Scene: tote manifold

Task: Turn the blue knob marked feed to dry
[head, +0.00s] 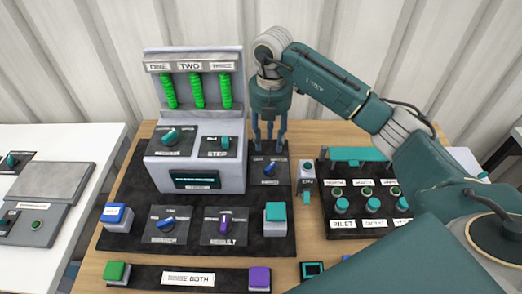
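Two blue knobs stand on square dark plates on the black panel. One blue knob (270,167) is at the panel's back right, just below my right gripper's fingertips; its small label is too blurred to read. The other blue knob (166,224) is at the front left, and its label is also unclear. I cannot tell which is marked feed, or where dry lies. My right gripper (269,147) points down with its fingers apart, close above the back right knob. Contact with the knob cannot be told. My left gripper is not in view.
Left of the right gripper stands a grey console (195,160) with green columns and teal knobs. A purple knob (225,222) and a teal button (275,213) are in front. A black valve rack (350,232) stands to the right, beneath my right arm. A white table (60,150) is at left.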

